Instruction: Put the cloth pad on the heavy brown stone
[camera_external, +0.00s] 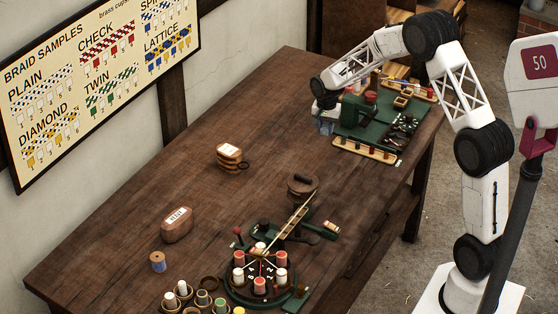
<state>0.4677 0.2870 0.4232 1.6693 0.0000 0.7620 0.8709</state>
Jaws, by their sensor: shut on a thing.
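The heavy brown stone (175,229) is a rounded brown block with a white label on top. It sits on the left part of the wooden table. My gripper (326,117) is at the far side of the table, left of the green board and well away from the stone. It is shut on a small pale blue-grey thing that looks like the cloth pad (327,128). The dark wrist hides the top of it, and the finger contact is too small to see clearly.
The green board (375,128) holds tools.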

